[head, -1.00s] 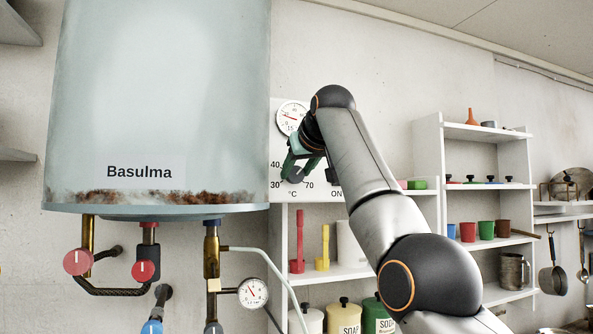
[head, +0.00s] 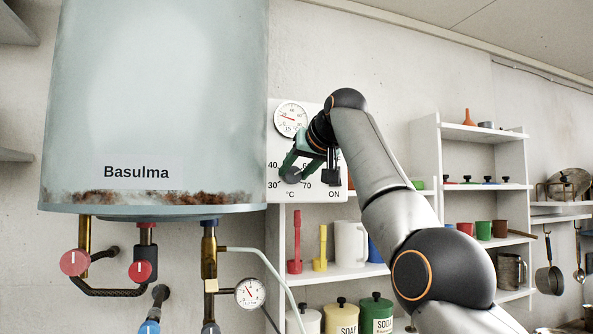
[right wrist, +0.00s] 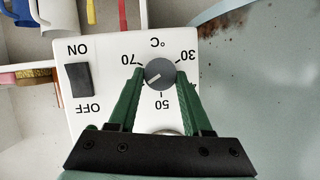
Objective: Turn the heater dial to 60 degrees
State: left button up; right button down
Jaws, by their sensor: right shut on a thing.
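The heater dial (right wrist: 160,74) is a grey round knob on a white panel (right wrist: 205,60); the right wrist view shows it upside down. Its white pointer line slants to the lower left, between the 50 and 70 marks. The 60 mark is hidden behind a finger there. My right gripper (right wrist: 159,77) is shut on the dial, one green finger on each side. In the head view the dial (head: 291,175) sits at the panel's lower left, with my right gripper (head: 293,170) at it from the upper right. My left gripper is not in view.
A black ON/OFF switch (right wrist: 78,80) sits beside the dial. A round gauge (head: 291,117) is above it. The big heater tank (head: 155,100) stands close on the left. White shelves (head: 485,187) with jugs and cups are below and to the right.

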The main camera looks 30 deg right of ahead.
aim_at(294, 173)
jog(key=shift+c, duration=1.7)
grip_release()
jog(key=b+v, duration=0.2)
jog(key=v, duration=0.2)
jog(key=shift+s, duration=0.15)
jog(key=b+v, duration=0.2)
jog(key=v, duration=0.6)
jog(key=shift+r, duration=0.1)
